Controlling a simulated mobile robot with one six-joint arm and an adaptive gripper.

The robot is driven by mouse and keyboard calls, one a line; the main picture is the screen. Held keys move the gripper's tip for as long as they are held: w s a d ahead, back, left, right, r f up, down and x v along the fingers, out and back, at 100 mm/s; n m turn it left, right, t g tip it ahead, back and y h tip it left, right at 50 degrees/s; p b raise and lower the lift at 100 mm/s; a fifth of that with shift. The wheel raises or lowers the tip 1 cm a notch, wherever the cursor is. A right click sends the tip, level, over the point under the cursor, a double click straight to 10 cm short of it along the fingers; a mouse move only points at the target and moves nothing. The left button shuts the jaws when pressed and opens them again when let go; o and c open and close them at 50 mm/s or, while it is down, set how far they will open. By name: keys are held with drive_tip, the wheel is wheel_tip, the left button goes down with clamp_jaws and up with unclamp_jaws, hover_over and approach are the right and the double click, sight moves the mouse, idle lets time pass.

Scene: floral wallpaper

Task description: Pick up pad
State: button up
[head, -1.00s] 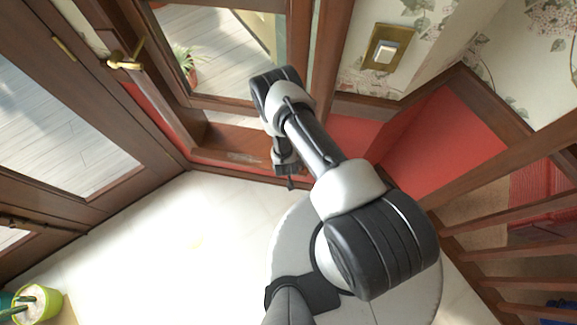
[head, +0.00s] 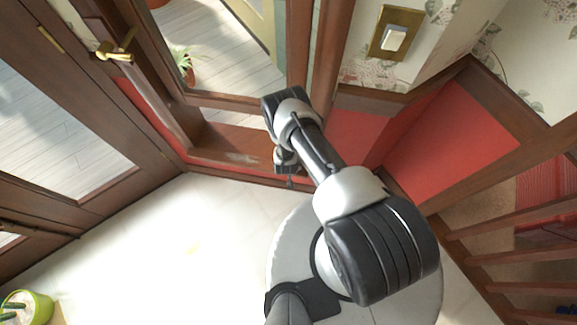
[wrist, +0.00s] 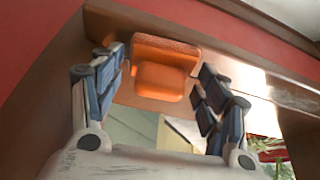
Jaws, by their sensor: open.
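An orange pad (wrist: 162,69), with a thicker upper edge and a rounded block below it, lies against a brown wooden ledge (wrist: 112,32) in the wrist view. My gripper (wrist: 163,80) is open, with one dark-padded finger to the left of the pad and one to the right. The pad shows between and slightly beyond the fingers, and I see no clear contact. In the head view my gripper (head: 287,170) is small, beside the wooden frame below the window. The pad cannot be made out there.
A wooden door with a brass handle (head: 113,52) stands at the left. Red panels (head: 452,142) and wooden railings (head: 515,262) are at the right. A green pot (head: 36,307) sits at the lower left. The pale floor (head: 170,245) is clear.

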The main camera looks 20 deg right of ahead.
drive_tip(key=shift+c, duration=0.3)
drive_tip(key=c, duration=0.8)
drive_tip(key=shift+r, duration=0.1)
drive_tip(key=shift+r+p, duration=0.4)
drive_tip(key=shift+r, duration=0.15)
wheel_tip(320, 180, up, 2)
drive_tip(key=shift+r+p, duration=0.15)
drive_tip(key=shift+p, duration=0.5)
drive_tip(key=shift+s+a+r+p, duration=0.1)
drive_tip(key=shift+s+a+p, duration=0.15)
drive_tip(key=shift+s, duration=0.4)
drive_tip(key=s+a+p, duration=0.1)
drive_tip(key=s+a, duration=0.1)
drive_tip(key=s, duration=0.3)
drive_tip(key=s+a+p, duration=0.1)
drive_tip(key=s+a, duration=0.1)
drive_tip(key=s, duration=0.3)
drive_tip(key=s+a+p, duration=0.2)
drive_tip(key=s, duration=0.3)
drive_tip(key=shift+s, duration=0.25)
